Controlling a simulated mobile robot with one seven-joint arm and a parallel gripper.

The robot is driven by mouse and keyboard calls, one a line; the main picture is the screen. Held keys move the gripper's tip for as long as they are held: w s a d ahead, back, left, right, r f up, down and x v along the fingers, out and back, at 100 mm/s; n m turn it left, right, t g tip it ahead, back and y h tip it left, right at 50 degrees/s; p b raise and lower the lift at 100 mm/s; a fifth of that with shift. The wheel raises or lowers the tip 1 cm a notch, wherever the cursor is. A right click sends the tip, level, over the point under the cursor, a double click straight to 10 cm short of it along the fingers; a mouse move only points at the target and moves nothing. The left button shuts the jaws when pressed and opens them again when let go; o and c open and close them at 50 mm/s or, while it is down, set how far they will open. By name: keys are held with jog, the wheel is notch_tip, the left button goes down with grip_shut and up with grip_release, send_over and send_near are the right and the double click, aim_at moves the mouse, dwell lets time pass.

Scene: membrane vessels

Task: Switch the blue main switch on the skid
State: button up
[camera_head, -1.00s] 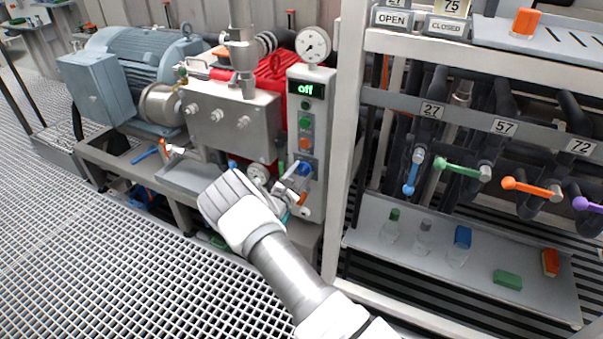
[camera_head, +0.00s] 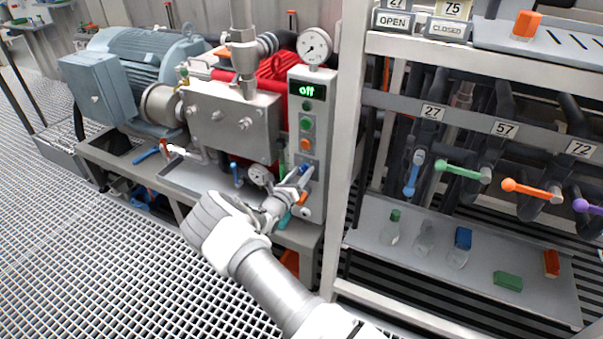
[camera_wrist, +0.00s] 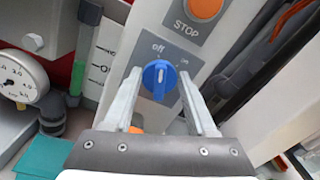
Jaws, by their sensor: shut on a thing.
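The blue main switch (camera_wrist: 159,82) is a round knob with a raised grip on the skid's grey control panel (camera_head: 311,128). In the wrist view it sits between the two fingers of my gripper (camera_wrist: 160,88), below the "off" and "on" labels. Its grip stands nearly upright in that view, its upper end nearer to "off". In the head view the switch (camera_head: 306,169) is partly hidden by my gripper (camera_head: 300,177), which reaches it from the lower left and is shut on it.
Above the switch is an orange STOP button (camera_wrist: 204,7). A pressure gauge (camera_wrist: 18,78) stands left of the panel. A white rack post (camera_head: 345,140) rises close to the panel's right, with coloured valve levers (camera_head: 458,168) beyond. Open grating floor (camera_head: 90,240) lies at left.

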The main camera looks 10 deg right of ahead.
jog(key=shift+n, duration=0.7)
jog(key=shift+f, duration=0.1)
jog(key=o, duration=1.3)
jog(key=shift+o, duration=0.2)
jog(key=p+v, duration=0.3)
jog(key=v, duration=1.4)
jog(key=shift+s+a+p, duration=0.15)
jog(key=shift+p, duration=0.25)
